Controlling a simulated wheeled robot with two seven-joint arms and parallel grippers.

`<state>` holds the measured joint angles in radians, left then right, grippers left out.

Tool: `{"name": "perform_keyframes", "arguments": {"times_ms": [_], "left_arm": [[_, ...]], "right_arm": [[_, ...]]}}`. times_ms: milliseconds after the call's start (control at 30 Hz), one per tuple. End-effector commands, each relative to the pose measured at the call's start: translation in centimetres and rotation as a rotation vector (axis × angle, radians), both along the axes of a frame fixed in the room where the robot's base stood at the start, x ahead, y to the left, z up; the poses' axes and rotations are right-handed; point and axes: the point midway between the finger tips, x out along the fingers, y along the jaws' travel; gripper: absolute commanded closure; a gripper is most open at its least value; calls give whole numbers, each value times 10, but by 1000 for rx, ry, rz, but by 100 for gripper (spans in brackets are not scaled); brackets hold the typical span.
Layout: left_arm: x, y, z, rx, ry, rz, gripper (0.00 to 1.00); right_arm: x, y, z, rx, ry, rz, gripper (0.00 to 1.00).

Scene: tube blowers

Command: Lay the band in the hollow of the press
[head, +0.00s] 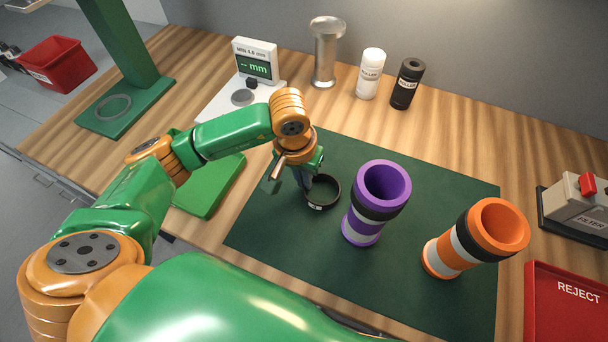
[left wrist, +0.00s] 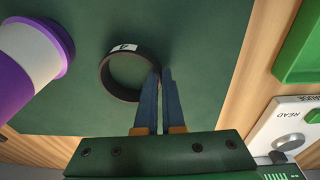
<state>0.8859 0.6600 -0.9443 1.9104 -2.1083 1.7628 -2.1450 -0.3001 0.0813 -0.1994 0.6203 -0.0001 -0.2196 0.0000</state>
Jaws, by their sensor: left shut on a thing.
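The band (head: 323,205) is a black ring with a small white label, over the dark green mat in the head view. It also shows in the left wrist view (left wrist: 103,81). My left gripper (head: 308,187) points down at the band's left side. In the left wrist view its blue fingers (left wrist: 161,82) are closed on the band's wall. I cannot tell whether the band touches the mat. The press (head: 122,112), a green base and post, stands at the far left, with a round grey-rimmed hollow (head: 113,108) in its base. My right gripper is not in view.
A purple tube (head: 361,229) and an orange tube (head: 440,258) stand right of the band on the mat (head: 290,235). A gauge (head: 256,62), a metal cylinder (head: 325,55) and two bottles stand behind. A green pad (head: 210,190) lies left; a red reject tray (head: 565,315) lies right.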

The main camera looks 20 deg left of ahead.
Motion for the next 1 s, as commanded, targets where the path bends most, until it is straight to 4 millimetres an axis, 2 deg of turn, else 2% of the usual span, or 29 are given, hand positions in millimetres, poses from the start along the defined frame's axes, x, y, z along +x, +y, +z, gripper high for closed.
{"name": "perform_keyframes", "arguments": {"times_ms": [200, 233, 300, 333, 567, 667, 733, 867, 1000], "left_arm": [[0, 0, -5, 0, 0, 1, 100], [0, 0, -4, 0, 0, 1, 86], [0, 0, -3, 0, 0, 1, 67], [0, 0, -3, 0, 0, 1, 64], [0, 0, -3, 0, 0, 1, 64], [0, 0, 2, -1, 1, 1, 64], [0, 0, 7, -2, -2, 1, 64], [-3, 2, 37, -2, -8, -1, 64], [-8, 4, 77, -1, -9, -1, 64]], "right_arm": [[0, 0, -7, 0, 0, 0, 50], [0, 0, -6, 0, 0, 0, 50], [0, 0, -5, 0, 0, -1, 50], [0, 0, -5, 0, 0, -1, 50], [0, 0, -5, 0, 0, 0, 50], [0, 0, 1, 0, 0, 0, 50], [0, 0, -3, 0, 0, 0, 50], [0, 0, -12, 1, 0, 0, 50], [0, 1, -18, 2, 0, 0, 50]]}}
